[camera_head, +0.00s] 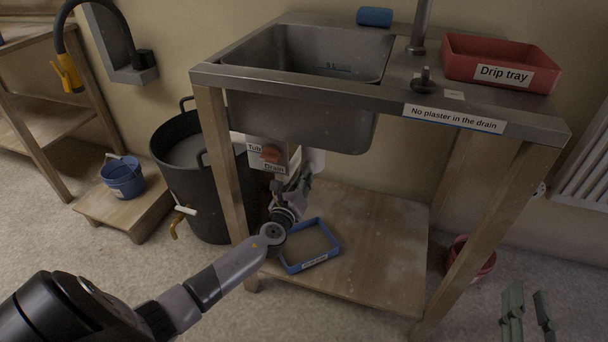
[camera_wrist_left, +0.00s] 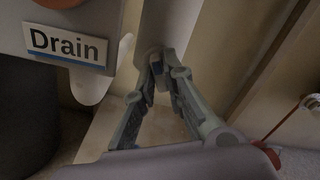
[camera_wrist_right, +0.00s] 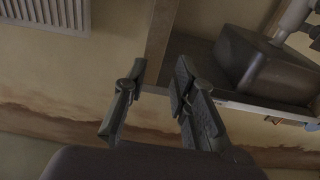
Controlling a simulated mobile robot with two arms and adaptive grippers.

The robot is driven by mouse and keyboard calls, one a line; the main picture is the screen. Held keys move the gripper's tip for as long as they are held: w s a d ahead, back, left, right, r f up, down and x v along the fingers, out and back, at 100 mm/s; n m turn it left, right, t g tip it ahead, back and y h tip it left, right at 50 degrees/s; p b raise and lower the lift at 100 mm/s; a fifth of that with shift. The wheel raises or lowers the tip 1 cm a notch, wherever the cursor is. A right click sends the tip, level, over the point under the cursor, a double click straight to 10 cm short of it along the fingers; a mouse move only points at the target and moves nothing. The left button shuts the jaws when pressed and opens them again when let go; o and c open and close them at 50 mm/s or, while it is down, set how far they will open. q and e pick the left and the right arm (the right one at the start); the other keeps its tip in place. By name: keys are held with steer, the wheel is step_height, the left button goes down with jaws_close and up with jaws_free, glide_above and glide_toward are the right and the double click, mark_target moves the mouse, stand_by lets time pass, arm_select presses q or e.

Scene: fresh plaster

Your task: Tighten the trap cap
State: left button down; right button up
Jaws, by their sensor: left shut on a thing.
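Under the sink (camera_head: 310,115), the pale trap (camera_head: 316,160) is partly hidden behind my left gripper (camera_head: 300,182). In the left wrist view, the trap (camera_wrist_left: 168,25) hangs down between my fingers. My left gripper (camera_wrist_left: 160,75) is shut at its lower end on a small dark piece (camera_wrist_left: 156,61), apparently the trap cap, mostly hidden by the fingertips. My right gripper (camera_head: 527,305) is at the lower right of the head view, away from the sink; in the right wrist view (camera_wrist_right: 155,85) its fingers are apart and empty.
A box with an orange knob (camera_head: 272,154), labelled "Tub" and "Drain", is left of the trap. A blue tray (camera_head: 337,252) sits on the lower shelf (camera_head: 385,250). A black tub (camera_head: 175,190) stands left of the wooden leg. A red drip tray (camera_head: 460,66) is on the counter.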

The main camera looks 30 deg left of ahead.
arm_select(q)
steer(key=m+p, duration=0.2)
steer(key=m, duration=0.4)
steer(key=shift+p, duration=0.35)
steer(key=c, duration=1.6)
jaws_free()
arm_select(e)
steer(key=s+d+f+g+h, duration=0.1)
steer(key=s+f+g, duration=0.1)
steer(key=f, duration=0.4)
steer(key=s+d+f+g+h, duration=0.1)
steer(key=s+d+f+g, duration=0.1)
steer(key=f+g, duration=0.3)
steer(key=shift+s+f+h, duration=0.3)
steer(key=shift+s+f, duration=0.05)
steer(key=shift+s, duration=0.05)
